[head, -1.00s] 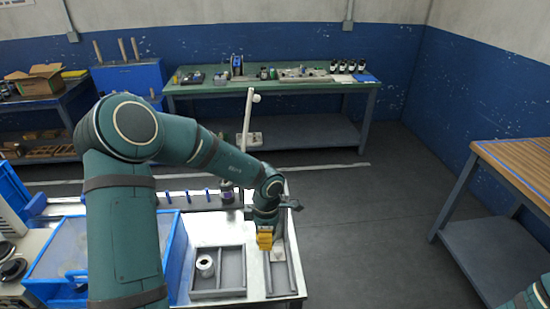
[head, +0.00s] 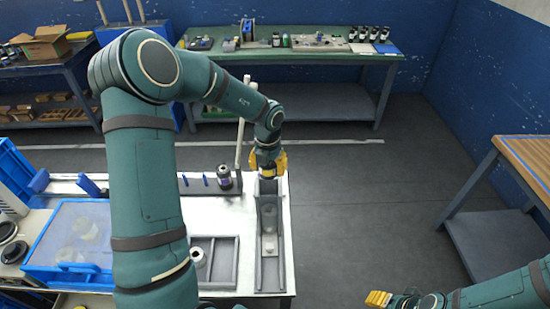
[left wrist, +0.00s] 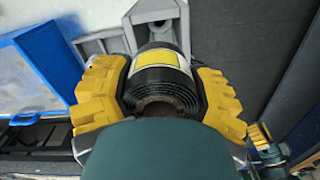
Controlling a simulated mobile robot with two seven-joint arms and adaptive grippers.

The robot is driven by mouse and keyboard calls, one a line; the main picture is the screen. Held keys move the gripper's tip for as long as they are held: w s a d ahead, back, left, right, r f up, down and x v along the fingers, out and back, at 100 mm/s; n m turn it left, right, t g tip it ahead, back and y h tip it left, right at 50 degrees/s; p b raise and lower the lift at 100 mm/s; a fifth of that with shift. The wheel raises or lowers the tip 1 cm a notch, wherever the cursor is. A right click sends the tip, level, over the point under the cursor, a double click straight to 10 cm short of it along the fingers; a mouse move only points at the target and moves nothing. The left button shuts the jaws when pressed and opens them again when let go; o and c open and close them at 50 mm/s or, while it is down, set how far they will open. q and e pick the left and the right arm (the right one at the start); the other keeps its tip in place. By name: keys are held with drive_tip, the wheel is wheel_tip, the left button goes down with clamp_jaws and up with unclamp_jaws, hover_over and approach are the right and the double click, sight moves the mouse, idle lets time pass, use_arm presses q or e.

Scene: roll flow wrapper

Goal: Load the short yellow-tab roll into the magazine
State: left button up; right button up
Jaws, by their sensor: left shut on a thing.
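My left gripper (head: 268,164) is at the far end of a long narrow grey channel (head: 258,262), which looks like the magazine. Its yellow fingers (left wrist: 158,88) are shut on a black roll (left wrist: 158,95) with a yellow and white label. In the head view this roll (head: 267,173) is mostly hidden by the gripper. Whether it touches the channel cannot be told. Pale round pieces (head: 270,243) show inside the channel. My right gripper (head: 378,299) is at the bottom right edge, away from the bench; its opening is unclear.
A grey divided tray (head: 236,262) with a white roll (head: 198,257) lies left of the channel. A black roll with a purple mark (head: 224,178) stands near a rail with blue pegs. A blue bin (head: 100,276) is farther left. A pale post (head: 240,140) rises behind.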

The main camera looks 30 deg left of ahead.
use_arm(q)
drive_tip(key=shift+f, duration=0.2)
drive_tip(key=shift+s+f, duration=0.2)
drive_tip(key=shift+f, duration=0.6)
drive_tip(key=shift+w+f+b, duration=0.1)
drive_tip(key=shift+f+b, duration=0.65)
drive_tip(key=shift+f, duration=0.7)
drive_tip(key=shift+r+p, duration=0.1)
drive_tip(key=shift+p, duration=0.6)
drive_tip(key=shift+f, duration=1.35)
drive_tip(key=o, duration=1.4)
wheel_tip(320, 180, up, 12)
drive_tip(key=shift+r, duration=0.1)
